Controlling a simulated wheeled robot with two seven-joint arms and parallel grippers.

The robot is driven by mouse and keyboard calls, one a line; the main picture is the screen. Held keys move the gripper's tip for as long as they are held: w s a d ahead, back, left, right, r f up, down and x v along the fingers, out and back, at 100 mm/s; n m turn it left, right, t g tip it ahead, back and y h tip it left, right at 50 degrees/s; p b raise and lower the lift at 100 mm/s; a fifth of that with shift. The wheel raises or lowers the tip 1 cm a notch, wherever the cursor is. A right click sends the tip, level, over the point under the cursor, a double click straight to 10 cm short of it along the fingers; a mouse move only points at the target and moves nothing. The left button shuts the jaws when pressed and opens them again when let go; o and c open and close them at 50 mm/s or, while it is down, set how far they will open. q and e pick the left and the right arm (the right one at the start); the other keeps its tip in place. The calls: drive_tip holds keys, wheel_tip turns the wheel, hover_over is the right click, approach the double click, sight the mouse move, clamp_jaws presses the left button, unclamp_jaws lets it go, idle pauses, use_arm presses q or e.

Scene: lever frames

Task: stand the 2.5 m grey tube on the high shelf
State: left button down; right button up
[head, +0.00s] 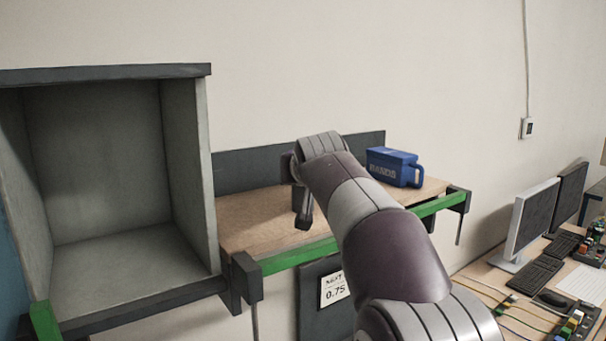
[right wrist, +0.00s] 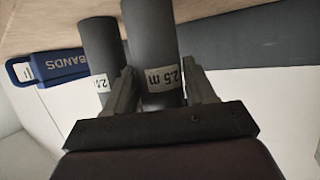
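The 2.5 m grey tube (right wrist: 155,45) is in the right wrist view, between the two fingers of my right gripper (right wrist: 160,80). The fingers lie close against both its sides, and its white label reads 2.5 m. Its upper part in that view runs out of the frame, so I cannot tell whether it touches the shelf. My left gripper is in neither view.
A second grey tube (right wrist: 102,50), its label partly hidden, is close beside the first. A blue BANDS box (head: 394,166) is on the shelf's right part. A grey open cabinet (head: 190,165) is at left. Monitors (head: 530,222) and a desk are lower right.

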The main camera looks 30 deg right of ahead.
drive_tip(key=shift+s, duration=0.1)
drive_tip(key=shift+r+p, duration=0.35)
drive_tip(key=s+b, duration=0.1)
drive_tip(key=s+a+b, duration=0.1)
drive_tip(key=shift+s+a+r, duration=0.1)
drive_tip(key=shift+s+r, duration=0.05)
drive_tip(key=shift+s, duration=0.2)
drive_tip(key=b+v, duration=0.2)
drive_tip(key=v, duration=0.7)
drive_tip(key=shift+r, duration=0.25)
drive_tip(key=shift+w, duration=0.15)
